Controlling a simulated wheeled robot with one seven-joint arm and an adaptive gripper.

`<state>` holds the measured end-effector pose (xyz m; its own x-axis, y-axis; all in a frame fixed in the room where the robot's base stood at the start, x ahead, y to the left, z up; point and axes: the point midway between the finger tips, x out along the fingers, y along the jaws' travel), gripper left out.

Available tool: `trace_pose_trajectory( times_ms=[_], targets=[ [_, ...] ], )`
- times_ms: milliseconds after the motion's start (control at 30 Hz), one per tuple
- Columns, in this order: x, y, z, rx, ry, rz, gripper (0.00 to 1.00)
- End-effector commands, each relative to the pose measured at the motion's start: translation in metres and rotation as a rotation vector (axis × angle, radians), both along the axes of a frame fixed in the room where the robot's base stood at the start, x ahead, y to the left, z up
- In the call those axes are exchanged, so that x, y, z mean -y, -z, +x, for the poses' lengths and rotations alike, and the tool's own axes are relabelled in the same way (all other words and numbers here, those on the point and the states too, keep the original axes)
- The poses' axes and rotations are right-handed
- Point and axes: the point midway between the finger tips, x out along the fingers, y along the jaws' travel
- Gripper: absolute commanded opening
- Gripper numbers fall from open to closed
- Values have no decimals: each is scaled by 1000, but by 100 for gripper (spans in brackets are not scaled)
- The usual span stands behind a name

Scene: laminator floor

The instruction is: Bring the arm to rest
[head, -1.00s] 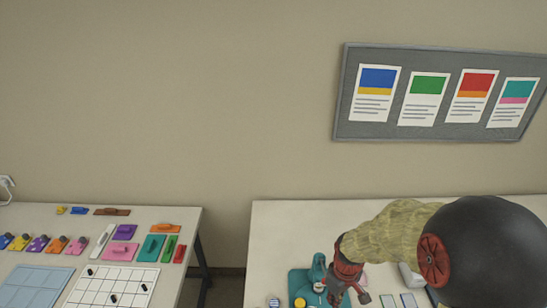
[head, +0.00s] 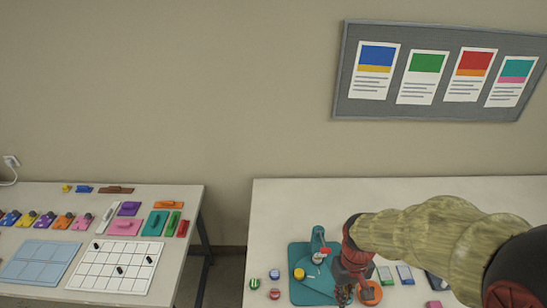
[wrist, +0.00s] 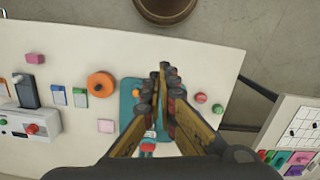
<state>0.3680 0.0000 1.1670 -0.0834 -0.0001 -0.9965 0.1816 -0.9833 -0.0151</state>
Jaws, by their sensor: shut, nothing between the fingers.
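My arm reaches in from the right in the head view, over the right-hand table (head: 290,195). My gripper (head: 343,296) is low in that view, in front of a teal mat (head: 300,290), and its fingers are small and partly merged with what lies behind. In the wrist view my gripper (wrist: 167,72) has its two fingers together at the tips with nothing between them. The teal mat (wrist: 127,92) lies below and behind the fingers, partly hidden by them. The fingers appear to be above the table, apart from the things on it.
An orange disc (wrist: 101,84) and a white box with a red knob (wrist: 30,127) lie on the right-hand table. The left-hand table (head: 190,192) holds coloured blocks and a white grid (head: 115,268). A gap separates the tables. A brown round object (wrist: 166,8) stands on the floor.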

Motion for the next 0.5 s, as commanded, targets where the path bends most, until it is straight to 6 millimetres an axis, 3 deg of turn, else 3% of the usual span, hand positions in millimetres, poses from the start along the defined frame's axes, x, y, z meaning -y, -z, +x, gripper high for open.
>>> trace_pose_trajectory(
  times_ms=[300, 500],
  targets=[
    [0, -29, -32, 170, 140, 0, 0],
    [0, -39, -58, 341, 186, 16, 0]
  ],
)
